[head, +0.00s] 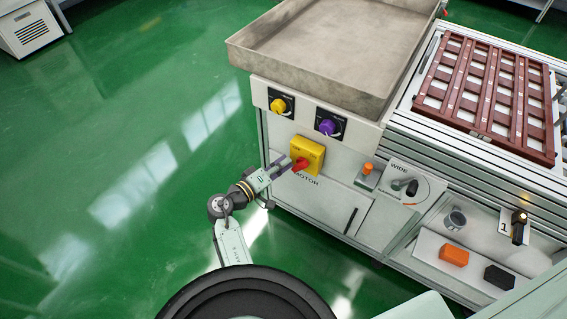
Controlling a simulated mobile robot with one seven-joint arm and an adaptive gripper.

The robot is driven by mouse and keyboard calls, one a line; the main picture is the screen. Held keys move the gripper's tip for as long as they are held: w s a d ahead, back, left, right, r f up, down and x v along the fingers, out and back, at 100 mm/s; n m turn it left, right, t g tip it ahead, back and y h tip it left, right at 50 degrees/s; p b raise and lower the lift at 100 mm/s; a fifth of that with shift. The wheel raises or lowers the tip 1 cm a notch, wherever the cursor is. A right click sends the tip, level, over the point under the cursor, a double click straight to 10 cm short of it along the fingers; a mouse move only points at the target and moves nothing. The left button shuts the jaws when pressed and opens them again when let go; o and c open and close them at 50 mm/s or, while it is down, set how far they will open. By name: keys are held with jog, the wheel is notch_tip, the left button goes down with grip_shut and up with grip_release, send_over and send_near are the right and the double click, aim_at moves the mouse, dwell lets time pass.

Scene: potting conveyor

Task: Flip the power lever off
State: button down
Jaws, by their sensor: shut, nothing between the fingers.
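A yellow switch box (311,151) with a red lever (300,164) is on the front panel of the machine, above the word MOTOR. The red lever points down and to the left. My gripper (286,168) is shut and empty, with its fingertips right by the outer end of the red lever. I cannot tell whether they touch it. A black lever with a lit amber top (519,219) is on a white plate at the right; the plate's label is partly hidden. No label in view reads power.
A yellow knob (278,105) and a purple knob (327,126) are above the switch box. An orange button (368,168) and a dial marked WIDE (406,187) are to its right. A grey cup (455,220), orange block (454,255) and black block (498,277) are lower right.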

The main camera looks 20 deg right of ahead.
jog(key=shift+f+n, duration=0.25)
jog(key=shift+n, duration=0.35)
jog(key=shift+f+n+h+b, duration=0.15)
jog(key=shift+n+h+b, duration=0.15)
jog(key=shift+b, duration=0.1)
jog(key=shift+s+d+f+n+h+b, duration=0.1)
jog(key=shift+f+n+h+b, duration=0.25)
jog(key=shift+n, duration=0.65)
jog(key=shift+s+f+n+h+b, duration=0.15)
jog(key=shift+f+n, duration=0.3)
jog(key=shift+n, duration=0.55)
dwell(0.7)
jog(key=shift+s+d+f+n+t+h, duration=0.1)
jog(key=shift+f+n+t, duration=0.15)
jog(key=shift+n, duration=0.6)
jog(key=shift+s+d+f+n+t+h, duration=0.1)
jog(key=shift+s+d+f+n+t, duration=0.15)
jog(key=shift+n, duration=0.55)
jog(key=shift+f+n+t+h, duration=0.1)
jog(key=shift+f+n+t, duration=0.15)
jog(key=shift+n, duration=0.6)
dwell(0.6)
jog(key=v, duration=1.2)
